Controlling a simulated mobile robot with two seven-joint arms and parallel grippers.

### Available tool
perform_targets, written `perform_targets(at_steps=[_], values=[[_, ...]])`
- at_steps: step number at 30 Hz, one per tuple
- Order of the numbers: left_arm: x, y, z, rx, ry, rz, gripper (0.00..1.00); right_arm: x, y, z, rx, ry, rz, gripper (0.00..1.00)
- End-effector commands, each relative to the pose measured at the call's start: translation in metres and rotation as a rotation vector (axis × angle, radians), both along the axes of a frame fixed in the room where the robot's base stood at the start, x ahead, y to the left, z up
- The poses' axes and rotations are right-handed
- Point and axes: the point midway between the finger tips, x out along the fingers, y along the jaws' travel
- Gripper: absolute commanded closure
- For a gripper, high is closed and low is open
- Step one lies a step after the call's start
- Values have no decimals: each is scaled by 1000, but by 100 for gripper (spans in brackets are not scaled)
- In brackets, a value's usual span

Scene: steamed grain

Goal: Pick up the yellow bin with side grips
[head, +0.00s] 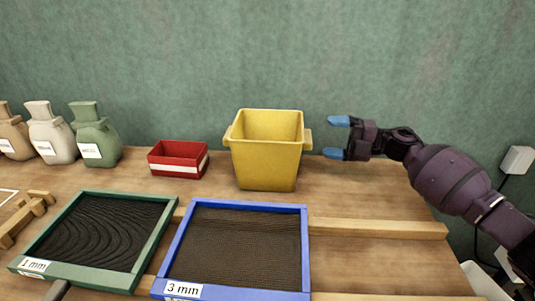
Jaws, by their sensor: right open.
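The yellow bin (266,165) stands upright on the wooden table, near its back edge, with its open top facing up. A small grip sticks out on its left side and another on its right side. The part of its inside that shows looks empty. My right gripper (338,138) is to the right of the bin, level with its upper part. Its blue-tipped fingers are apart, point left towards the bin's right grip, and hold nothing. A gap shows between the fingertips and the bin. My left gripper is not in view.
A red box (178,167) with a white band stands left of the bin. Several labelled sacks (95,140) stand at the far left. A green-framed 1 mm sieve (98,236) and a blue-framed 3 mm sieve (240,250) lie in front on wooden rails (380,229). A green wall is behind.

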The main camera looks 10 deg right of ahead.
Motion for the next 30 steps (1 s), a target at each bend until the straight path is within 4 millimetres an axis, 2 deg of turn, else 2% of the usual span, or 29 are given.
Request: perform_targets(at_steps=[8,16,24,26,30], values=[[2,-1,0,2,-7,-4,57,5,18,-2,0,1,1,17],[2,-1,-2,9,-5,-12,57,15,52,-5,0,0,0,17],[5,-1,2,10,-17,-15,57,17,56,-3,0,-1,-1,17],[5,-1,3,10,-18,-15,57,17,56,-3,0,-1,-1,25],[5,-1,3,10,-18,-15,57,17,56,-3,0,-1,-1,46]])
